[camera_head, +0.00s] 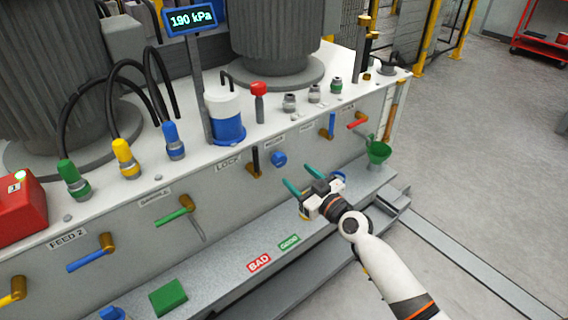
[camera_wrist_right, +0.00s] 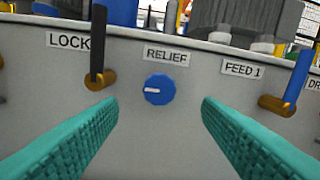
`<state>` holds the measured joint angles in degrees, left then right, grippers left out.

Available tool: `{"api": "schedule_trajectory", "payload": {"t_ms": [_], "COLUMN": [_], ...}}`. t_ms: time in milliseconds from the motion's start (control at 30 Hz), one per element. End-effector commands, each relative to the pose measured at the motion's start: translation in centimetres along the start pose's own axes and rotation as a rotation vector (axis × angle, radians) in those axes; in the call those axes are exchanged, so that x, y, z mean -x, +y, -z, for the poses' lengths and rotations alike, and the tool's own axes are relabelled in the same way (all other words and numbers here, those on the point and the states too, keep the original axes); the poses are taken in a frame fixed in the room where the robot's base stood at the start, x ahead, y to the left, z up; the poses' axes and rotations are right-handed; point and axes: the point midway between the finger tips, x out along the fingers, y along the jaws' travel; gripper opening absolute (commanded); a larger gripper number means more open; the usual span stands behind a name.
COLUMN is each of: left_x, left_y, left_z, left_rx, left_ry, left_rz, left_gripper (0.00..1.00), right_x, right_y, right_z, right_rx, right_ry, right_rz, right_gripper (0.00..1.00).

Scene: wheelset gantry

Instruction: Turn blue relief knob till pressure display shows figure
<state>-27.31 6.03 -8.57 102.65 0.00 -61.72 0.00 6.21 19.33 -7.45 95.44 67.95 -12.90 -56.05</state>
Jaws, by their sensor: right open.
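The blue relief knob (camera_head: 279,159) sits on the grey front panel, under a label. In the right wrist view the knob (camera_wrist_right: 159,90) is under the RELIEF label, its white mark pointing left. The pressure display (camera_head: 191,20) on a post reads 190 kPa. My right gripper (camera_head: 314,182) is in front of the panel, just right of and below the knob in the head view. Its teal fingers (camera_wrist_right: 160,125) are open and empty, one on each side of the knob in the wrist view, apart from it. My left gripper is not in view.
A black LOCK lever (camera_wrist_right: 97,50) stands left of the knob, and a blue FEED 1 lever (camera_wrist_right: 298,80) stands to its right. A ledge with BAD (camera_head: 259,262) and GOOD labels runs below the panel. A green funnel (camera_head: 378,152) is at the right end.

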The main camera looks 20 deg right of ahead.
Motion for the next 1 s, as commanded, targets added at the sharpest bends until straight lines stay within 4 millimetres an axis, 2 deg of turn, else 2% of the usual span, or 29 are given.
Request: {"api": "schedule_trajectory", "payload": {"t_ms": [100, 333, 500, 767, 833, 1000], "left_x": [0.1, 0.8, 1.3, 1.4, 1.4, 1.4], "left_y": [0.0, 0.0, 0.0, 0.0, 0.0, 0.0], "left_z": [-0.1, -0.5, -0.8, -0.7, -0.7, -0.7], "left_rx": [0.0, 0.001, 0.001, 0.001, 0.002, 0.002], "left_ry": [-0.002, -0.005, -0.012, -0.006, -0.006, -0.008], "left_rz": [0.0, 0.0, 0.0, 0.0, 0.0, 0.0], "left_gripper": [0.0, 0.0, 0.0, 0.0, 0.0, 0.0], "right_x": [-2.6, -6.2, -7.2, -7.4, -7.3, -7.3], "right_y": [0.1, 0.1, 0.1, 0.1, 0.1, 0.1], "right_z": [-0.1, 0.0, 0.0, 0.0, 0.0, 0.0], "right_rx": [-0.003, -0.002, 0.0, 0.001, 0.001, 0.0], "right_ry": [-0.003, 0.0, 0.0, 0.001, 0.001, 0.001], "right_rz": [0.0, -0.002, -0.002, -0.002, -0.002, -0.002], "right_gripper": [0.59, 0.59, 0.59, 0.59, 0.53, 0.25]}}
